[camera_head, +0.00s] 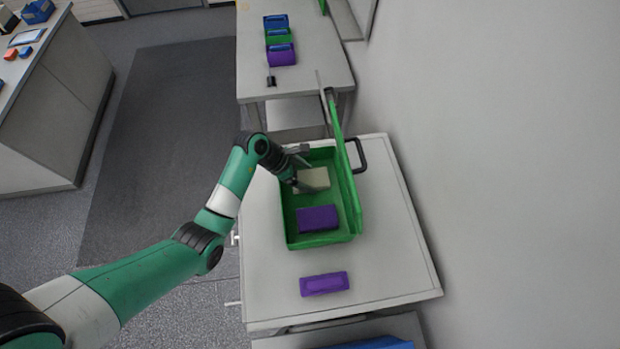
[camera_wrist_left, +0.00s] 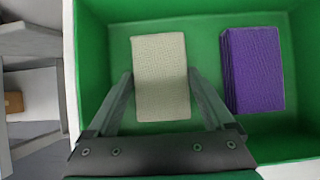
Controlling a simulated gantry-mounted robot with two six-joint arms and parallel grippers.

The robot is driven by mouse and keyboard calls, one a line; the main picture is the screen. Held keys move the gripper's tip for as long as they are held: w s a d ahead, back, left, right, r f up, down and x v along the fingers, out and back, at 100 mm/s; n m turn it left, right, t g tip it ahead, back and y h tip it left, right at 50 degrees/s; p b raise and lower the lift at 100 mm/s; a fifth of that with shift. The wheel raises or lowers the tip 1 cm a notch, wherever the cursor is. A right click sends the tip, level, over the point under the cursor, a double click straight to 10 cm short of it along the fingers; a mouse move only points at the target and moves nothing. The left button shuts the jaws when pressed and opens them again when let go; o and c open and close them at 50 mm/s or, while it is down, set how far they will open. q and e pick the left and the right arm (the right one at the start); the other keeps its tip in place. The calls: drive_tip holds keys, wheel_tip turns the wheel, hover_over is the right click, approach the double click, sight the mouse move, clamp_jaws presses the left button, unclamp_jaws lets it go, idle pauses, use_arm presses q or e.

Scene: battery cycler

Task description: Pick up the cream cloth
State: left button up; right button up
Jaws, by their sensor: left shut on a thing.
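The cream cloth (camera_head: 313,180) lies in the far half of an open green case (camera_head: 321,240), which stands on a white-topped cart. My left gripper (camera_head: 308,183) reaches down into the case from the left and is shut on the cream cloth. In the left wrist view the cloth (camera_wrist_left: 160,78) is a folded, textured rectangle between the two fingers of my left gripper (camera_wrist_left: 162,90). Whether the cloth is lifted off the case floor I cannot tell. My right gripper is not in view.
A folded purple cloth (camera_head: 318,219) lies in the near half of the case. A purple block-like item (camera_head: 324,284) lies on the cart top (camera_head: 385,270) in front. The green lid (camera_head: 344,170) stands open on the right. A table (camera_head: 315,55) with coloured items is behind.

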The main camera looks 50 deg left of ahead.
sight(316, 177)
use_arm(q)
drive_tip(key=shift+r, duration=0.1)
wheel_tip(316, 177, up, 3)
drive_tip(key=shift+r+p, duration=0.1)
drive_tip(key=shift+p, duration=0.2)
drive_tip(key=s+d+r+p, duration=0.4)
drive_tip(key=s+d+r, duration=0.3)
drive_tip(key=s, duration=0.5)
wheel_tip(316, 177, up, 3)
drive_tip(key=shift+s+f, duration=0.15)
drive_tip(key=shift+a, duration=0.1)
